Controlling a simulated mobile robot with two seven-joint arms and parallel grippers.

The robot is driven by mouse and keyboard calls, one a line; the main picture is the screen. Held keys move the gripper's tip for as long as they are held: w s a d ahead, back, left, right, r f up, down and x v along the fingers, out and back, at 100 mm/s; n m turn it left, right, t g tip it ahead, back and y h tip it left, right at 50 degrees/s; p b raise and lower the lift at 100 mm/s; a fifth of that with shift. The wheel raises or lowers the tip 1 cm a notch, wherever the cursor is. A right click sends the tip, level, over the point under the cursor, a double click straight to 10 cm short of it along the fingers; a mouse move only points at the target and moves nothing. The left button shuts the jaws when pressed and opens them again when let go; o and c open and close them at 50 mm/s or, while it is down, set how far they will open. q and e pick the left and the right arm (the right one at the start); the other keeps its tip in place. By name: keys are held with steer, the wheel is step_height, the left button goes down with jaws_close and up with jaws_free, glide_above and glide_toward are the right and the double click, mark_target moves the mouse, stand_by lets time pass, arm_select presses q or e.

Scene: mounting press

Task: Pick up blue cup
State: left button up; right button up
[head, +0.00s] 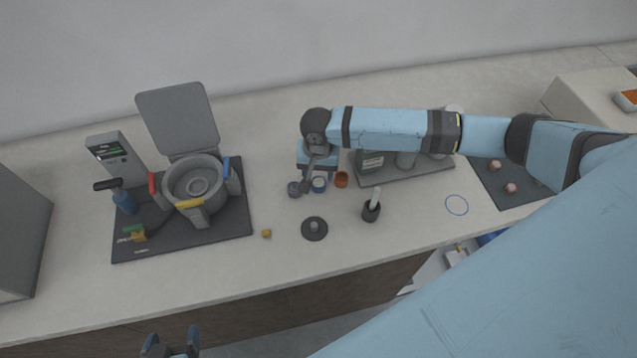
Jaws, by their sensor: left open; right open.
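The small blue cup (319,185) stands on the counter in the middle of the head view. It is between a grey cup (294,189) on its left and an orange-brown cup (341,180) on its right. My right gripper (308,184) points down at the blue cup from behind and above, close to its left side. It is open; whether a finger touches the cup cannot be made out. My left gripper (172,341) is open and empty at the bottom left, in front of the counter edge.
A mounting press (197,184) with a raised grey lid stands on a dark mat (235,220) at the left. A grey tray (432,170) is partly hidden behind my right arm.

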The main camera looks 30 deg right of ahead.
mark_target(319, 183)
step_height(319, 183, down, 5)
steer(key=shift+w+d+f+p, duration=0.1)
steer(key=shift+p, duration=0.25)
steer(key=shift+c, duration=0.5)
steer(key=c, duration=0.6)
steer(key=shift+r, duration=0.2)
